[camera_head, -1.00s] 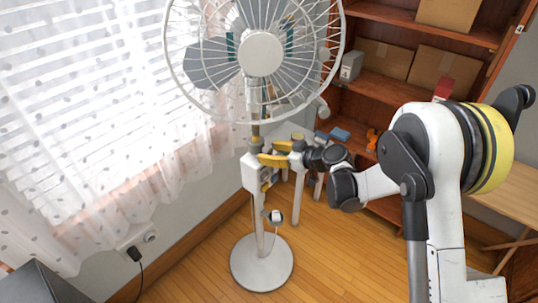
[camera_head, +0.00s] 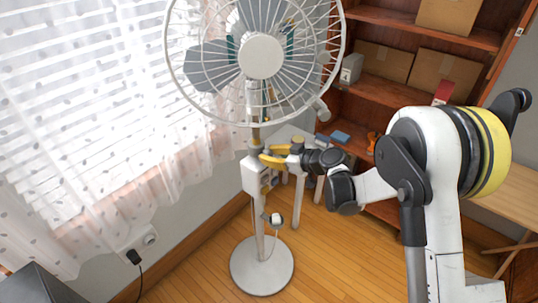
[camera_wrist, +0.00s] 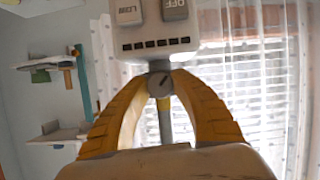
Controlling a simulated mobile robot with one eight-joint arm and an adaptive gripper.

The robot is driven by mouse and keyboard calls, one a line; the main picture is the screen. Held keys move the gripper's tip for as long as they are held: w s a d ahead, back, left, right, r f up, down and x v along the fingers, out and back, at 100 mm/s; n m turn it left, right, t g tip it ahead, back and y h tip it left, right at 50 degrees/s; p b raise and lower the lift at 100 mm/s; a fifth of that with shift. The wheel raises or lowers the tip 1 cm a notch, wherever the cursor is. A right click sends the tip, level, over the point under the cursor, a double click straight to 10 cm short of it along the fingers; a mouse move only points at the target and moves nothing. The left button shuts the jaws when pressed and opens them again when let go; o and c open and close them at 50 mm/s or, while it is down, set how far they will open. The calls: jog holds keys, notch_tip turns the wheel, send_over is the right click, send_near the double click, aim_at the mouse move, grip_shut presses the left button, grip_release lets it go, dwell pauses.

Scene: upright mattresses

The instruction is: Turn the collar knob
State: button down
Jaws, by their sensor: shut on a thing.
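A white standing fan (camera_head: 261,54) stands on a round base (camera_head: 262,265) in the head view. Its collar knob (camera_wrist: 160,84) is a small round grey knob with a dark line across its face, just beyond the control box (camera_wrist: 152,32) in the wrist view. My gripper (camera_wrist: 160,88) has yellow fingers on either side of the knob, their tips touching it. In the head view my gripper (camera_head: 264,155) reaches the fan's pole from the right, just above the control box. The knob itself is hidden there.
A window with sheer curtains (camera_head: 90,130) is at the left. A wooden shelf (camera_head: 420,30) with cardboard boxes stands behind my arm. A white side table (camera_head: 290,135) is close behind the gripper. Wooden floor is clear around the fan base.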

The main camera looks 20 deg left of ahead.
jog(key=n+t+b, duration=0.1)
jog(key=n+t, duration=0.1)
jog(key=n, duration=0.1)
jog(key=shift+f+h+b, duration=0.1)
jog(key=shift+h+b, duration=0.2)
jog(key=shift+n+t+b, duration=0.45)
jog(key=shift+n+t, duration=0.15)
jog(key=shift+n, duration=0.3)
jog(key=c, duration=1.1)
grip_release()
